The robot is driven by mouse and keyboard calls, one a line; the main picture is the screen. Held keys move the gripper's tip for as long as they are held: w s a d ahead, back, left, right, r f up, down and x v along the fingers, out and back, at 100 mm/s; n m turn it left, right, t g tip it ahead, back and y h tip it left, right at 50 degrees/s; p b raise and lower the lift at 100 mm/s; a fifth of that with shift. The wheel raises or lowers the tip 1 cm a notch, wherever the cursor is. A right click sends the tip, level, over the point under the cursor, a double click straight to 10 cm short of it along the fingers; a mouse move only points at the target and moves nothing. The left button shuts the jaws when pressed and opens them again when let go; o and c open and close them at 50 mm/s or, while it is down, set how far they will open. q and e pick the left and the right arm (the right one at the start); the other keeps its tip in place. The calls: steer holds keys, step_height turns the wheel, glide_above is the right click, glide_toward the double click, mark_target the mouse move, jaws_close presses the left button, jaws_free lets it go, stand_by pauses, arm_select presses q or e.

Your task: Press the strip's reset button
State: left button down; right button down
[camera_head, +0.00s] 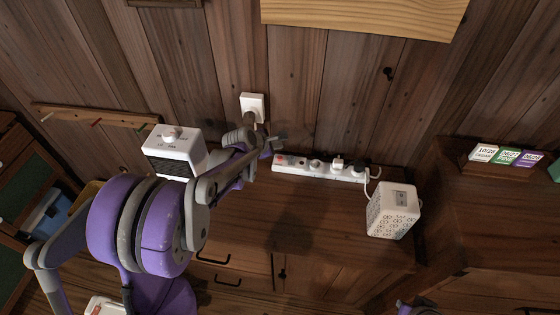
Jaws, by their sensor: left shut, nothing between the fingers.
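A white power strip (320,169) lies along the back of the wooden cabinet top, against the plank wall. A small reddish spot, seemingly the reset button (281,160), shows at its left end. Several plugs or sockets sit along the strip. My left gripper (277,138) is shut and empty. In the picture it shows just above the strip's left end, apart from the reddish spot; its exact height over the strip is hard to tell. A purple and grey piece of my right arm (418,307) shows at the bottom edge, with its fingers not clear.
A white wall outlet with a plug (253,107) is behind my left gripper. A white patterned box (393,210) stands right of the strip, with a cord. A white appliance (174,150) stands at left. The cabinet top (300,215) before the strip is clear.

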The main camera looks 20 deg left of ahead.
mark_target(277, 161)
arm_select(q)
steer(key=shift+f+b, duration=0.95)
steer(key=shift+f, duration=0.65)
steer(key=shift+f, duration=0.1)
stand_by(0.6)
steer(key=shift+f+b, duration=0.3)
steer(key=shift+b, duration=0.05)
steer(key=shift+f+b, duration=0.35)
steer(key=shift+f, duration=0.05)
stand_by(0.5)
stand_by(0.4)
steer(key=shift+r+p, duration=0.55)
steer(key=shift+r, duration=0.3)
step_height(277, 161, up, 5)
steer(key=p, duration=0.3)
